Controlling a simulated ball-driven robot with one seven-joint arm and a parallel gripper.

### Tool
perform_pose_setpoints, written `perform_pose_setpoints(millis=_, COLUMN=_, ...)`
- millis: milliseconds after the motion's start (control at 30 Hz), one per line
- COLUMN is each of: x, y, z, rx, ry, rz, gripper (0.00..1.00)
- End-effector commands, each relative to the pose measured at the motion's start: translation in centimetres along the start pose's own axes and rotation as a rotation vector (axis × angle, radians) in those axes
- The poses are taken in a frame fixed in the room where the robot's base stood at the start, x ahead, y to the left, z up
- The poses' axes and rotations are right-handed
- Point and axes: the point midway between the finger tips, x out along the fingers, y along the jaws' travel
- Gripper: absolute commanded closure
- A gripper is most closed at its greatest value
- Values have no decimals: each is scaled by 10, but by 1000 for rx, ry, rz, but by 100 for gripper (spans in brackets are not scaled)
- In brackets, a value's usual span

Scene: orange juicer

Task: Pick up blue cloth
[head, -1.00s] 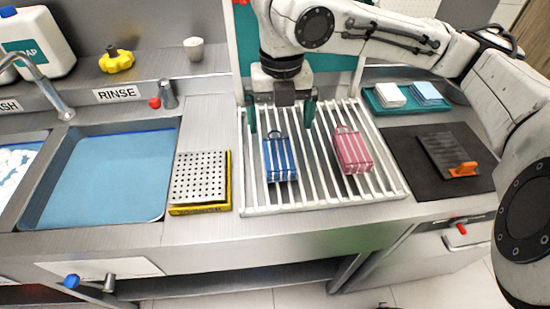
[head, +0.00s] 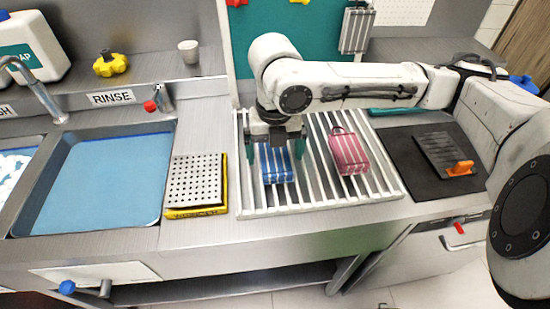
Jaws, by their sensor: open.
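A blue-and-white striped cloth item (head: 277,169) with a boxy, bag-like shape lies on the white slatted rack (head: 316,208). My gripper (head: 274,153) is open over its upper end, with one green finger on each side. The palm hides the top of the item and its loop. I cannot tell whether the fingers touch it. A pink-and-white striped item (head: 349,154) lies to its right on the same rack, apart from the gripper.
My forearm crosses above the rack's back and mostly hides a green tray (head: 392,111). A yellow-edged perforated plate (head: 196,181) and a blue-bottomed sink (head: 105,180) are left. A black mat (head: 408,166) with an orange-handled tool (head: 447,153) is right.

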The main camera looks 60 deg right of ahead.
Motion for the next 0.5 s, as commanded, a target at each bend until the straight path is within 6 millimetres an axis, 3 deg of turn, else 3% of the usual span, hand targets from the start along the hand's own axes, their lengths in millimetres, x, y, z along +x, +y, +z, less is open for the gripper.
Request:
perform_pose_setpoints(millis=67, x=0, y=0, z=0, rx=0, ry=0, rz=0, gripper=1)
perform_pose_setpoints(millis=500, x=0, y=0, z=0, rx=0, ry=0, rz=0, gripper=43)
